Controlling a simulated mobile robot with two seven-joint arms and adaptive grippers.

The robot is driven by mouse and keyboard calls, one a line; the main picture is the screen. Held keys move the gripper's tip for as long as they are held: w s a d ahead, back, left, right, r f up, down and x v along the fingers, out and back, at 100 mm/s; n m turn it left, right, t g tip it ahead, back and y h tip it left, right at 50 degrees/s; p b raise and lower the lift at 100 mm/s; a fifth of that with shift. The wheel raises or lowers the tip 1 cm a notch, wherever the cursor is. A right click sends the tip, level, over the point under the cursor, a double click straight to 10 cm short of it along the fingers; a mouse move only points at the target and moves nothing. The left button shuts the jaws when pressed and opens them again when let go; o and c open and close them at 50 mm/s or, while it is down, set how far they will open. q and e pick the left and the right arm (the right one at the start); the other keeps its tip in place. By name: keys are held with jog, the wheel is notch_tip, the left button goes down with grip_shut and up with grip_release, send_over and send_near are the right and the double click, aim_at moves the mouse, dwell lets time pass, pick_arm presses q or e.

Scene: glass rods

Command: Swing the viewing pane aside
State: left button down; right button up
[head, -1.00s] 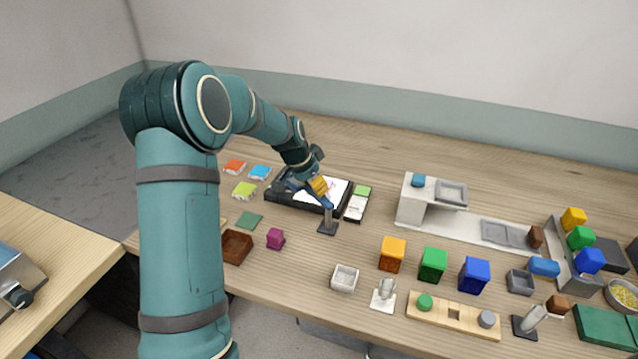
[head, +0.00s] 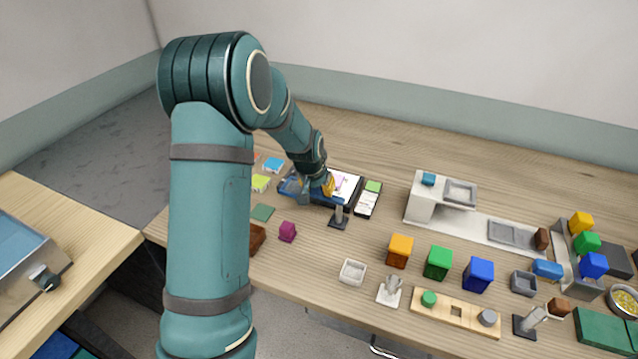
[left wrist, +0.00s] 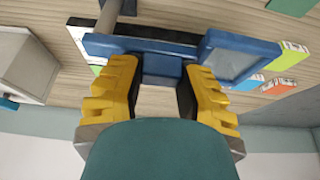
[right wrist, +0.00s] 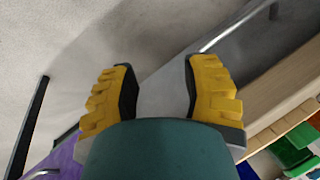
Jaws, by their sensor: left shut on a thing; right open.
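The viewing pane is a blue frame with a clear grey window (left wrist: 239,62). In the head view the blue pane (head: 290,186) shows left of the gripper, over the left part of a black-framed tray. Its blue bar (left wrist: 115,46) runs to a grey post (head: 339,213) on a dark base. My left gripper (head: 328,187) is shut on the pane's blue grip block (left wrist: 162,66), between its yellow fingers. The arm hides part of the pane in the head view. My right gripper (right wrist: 160,78) is open and empty; it shows only in the right wrist view.
The tray (head: 320,204) has a white sheet (head: 346,184) with pink marks. A small white-and-green panel (head: 368,200) stands at its right. Colored packets (head: 272,164) lie left, a magenta block (head: 288,232) in front. Colored blocks and a white stand (head: 421,205) are farther right.

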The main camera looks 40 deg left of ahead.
pick_arm(q)
jog(key=shift+s+f, duration=0.1)
jog(key=shift+f, duration=0.05)
jog(key=c, duration=0.5)
grip_release()
jog(key=shift+c, duration=0.2)
jog(key=shift+r, duration=0.35)
jog(key=v, duration=1.1)
jog(key=shift+r, duration=0.2)
jog(key=shift+s, duration=0.1)
